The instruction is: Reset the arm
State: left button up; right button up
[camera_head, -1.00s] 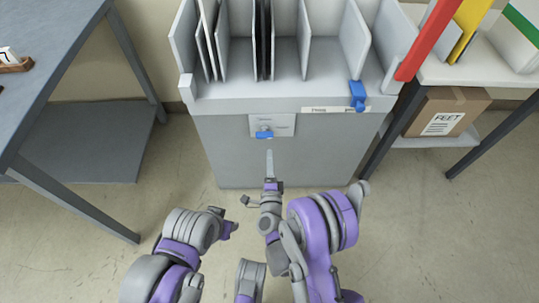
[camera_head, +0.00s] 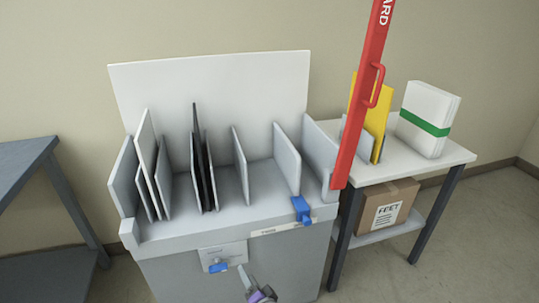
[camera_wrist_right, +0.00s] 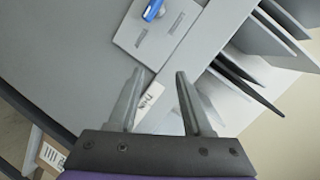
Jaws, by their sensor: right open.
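My right gripper (camera_wrist_right: 158,95) is open and empty in the right wrist view, its two grey fingers apart in front of the grey cabinet (camera_wrist_right: 75,50). A switch plate with a blue knob (camera_wrist_right: 152,10) shows just beyond the fingers. In the head view, the tip of the right gripper (camera_head: 245,277) shows at the bottom edge, just below the plate's blue knob (camera_head: 218,267). The rest of the right arm is cut off by the frame. The left gripper is out of the head view.
The cabinet (camera_head: 170,240) carries upright dividers and a blue clip (camera_head: 301,208). A red guard bar (camera_head: 362,100) rises at its right. A white side table (camera_head: 440,158) holds a yellow folder and white stack; a box (camera_head: 385,207) sits below. A grey table (camera_head: 22,160) stands left.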

jog(key=s+d+r+n+g+h, duration=0.2)
jog(key=s+d+n+g+h, duration=0.55)
jog(key=s+d, duration=1.8)
pick_arm(q)
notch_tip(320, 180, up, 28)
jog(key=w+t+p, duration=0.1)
jog(key=p, duration=2.3)
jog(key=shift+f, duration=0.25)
pick_arm(e)
notch_tip(320, 180, up, 27)
jog(key=s+a+y, duration=0.1)
jog(key=shift+s+a, duration=0.2)
jog(key=shift+a, duration=0.1)
